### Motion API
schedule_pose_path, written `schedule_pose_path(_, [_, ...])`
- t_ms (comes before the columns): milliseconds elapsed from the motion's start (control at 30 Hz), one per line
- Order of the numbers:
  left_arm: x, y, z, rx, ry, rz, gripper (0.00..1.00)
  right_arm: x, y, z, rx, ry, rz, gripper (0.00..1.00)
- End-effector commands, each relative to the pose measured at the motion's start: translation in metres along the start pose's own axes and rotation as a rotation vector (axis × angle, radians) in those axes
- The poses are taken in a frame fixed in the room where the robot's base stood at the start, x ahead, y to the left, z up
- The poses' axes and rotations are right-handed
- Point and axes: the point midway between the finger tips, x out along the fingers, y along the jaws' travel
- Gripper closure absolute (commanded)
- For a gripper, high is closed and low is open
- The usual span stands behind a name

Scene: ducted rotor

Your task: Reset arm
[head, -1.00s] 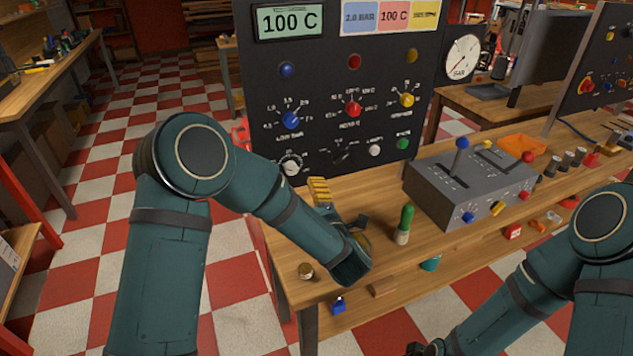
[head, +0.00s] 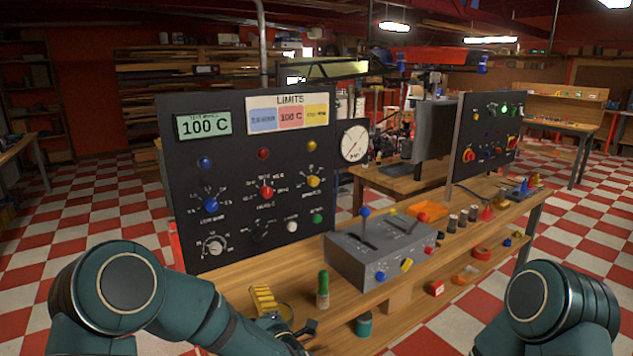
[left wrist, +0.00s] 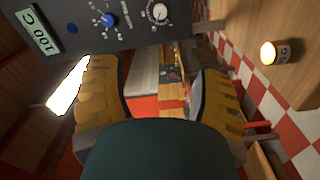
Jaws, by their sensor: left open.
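My left arm (head: 185,300) comes in at the lower left of the head view. Its gripper (head: 277,308) is at the lower edge, over the near left part of the wooden bench (head: 235,268), in front of the black control panel. In the left wrist view my left gripper (left wrist: 157,95) has its two yellow-padded fingers spread wide, with nothing between them. My right arm (head: 550,305) shows only its upper part at the lower right; its gripper is out of the picture.
The black panel (head: 245,145) stands behind my left gripper. A green-topped bottle (head: 323,290) and the grey lever box (head: 350,262) are to its right. A small can (left wrist: 283,52) stands on the bench in the left wrist view. Checkered floor (head: 95,210) lies open at left.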

Motion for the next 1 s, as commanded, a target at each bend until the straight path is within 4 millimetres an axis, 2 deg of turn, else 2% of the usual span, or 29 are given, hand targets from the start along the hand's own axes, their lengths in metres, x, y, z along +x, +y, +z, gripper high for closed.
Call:
schedule_pose_path(33, [0.001,-0.004,0.001,0.013,-0.016,-0.007,0.34,0.000,0.000,0.000,0.001,0.000,0.000,1.00])
schedule_pose_path(267, [-0.009,-0.075,0.035,0.258,-0.369,-0.113,0.34,0.000,0.000,0.000,-0.001,0.000,-0.001,1.00])
schedule_pose_path(367, [-0.026,-0.113,0.046,0.388,-0.556,-0.162,0.34,0.000,0.000,0.000,-0.001,0.000,-0.001,1.00])
schedule_pose_path(467, [-0.055,-0.158,0.051,0.536,-0.779,-0.218,0.34,0.000,0.000,0.000,0.000,0.000,0.000,1.00])
schedule_pose_path(600, [-0.113,-0.222,0.041,0.742,-1.125,-0.294,0.34,0.000,0.000,0.000,0.000,0.000,0.000,1.00])
schedule_pose_path(700, [-0.156,-0.255,0.023,0.856,-1.352,-0.333,0.34,0.000,0.000,0.000,0.000,0.000,0.000,1.00])
schedule_pose_path(833, [-0.198,-0.280,0.000,0.947,-1.567,-0.362,0.34,0.000,0.000,0.000,0.000,0.000,0.000,1.00])
schedule_pose_path(900, [-0.211,-0.287,-0.009,0.973,-1.637,-0.368,0.34,0.000,0.000,0.000,0.000,0.000,0.000,1.00])
schedule_pose_path(1000, [-0.221,-0.291,-0.016,0.991,-1.688,-0.374,0.34,0.000,0.000,0.000,0.000,0.000,0.000,1.00])
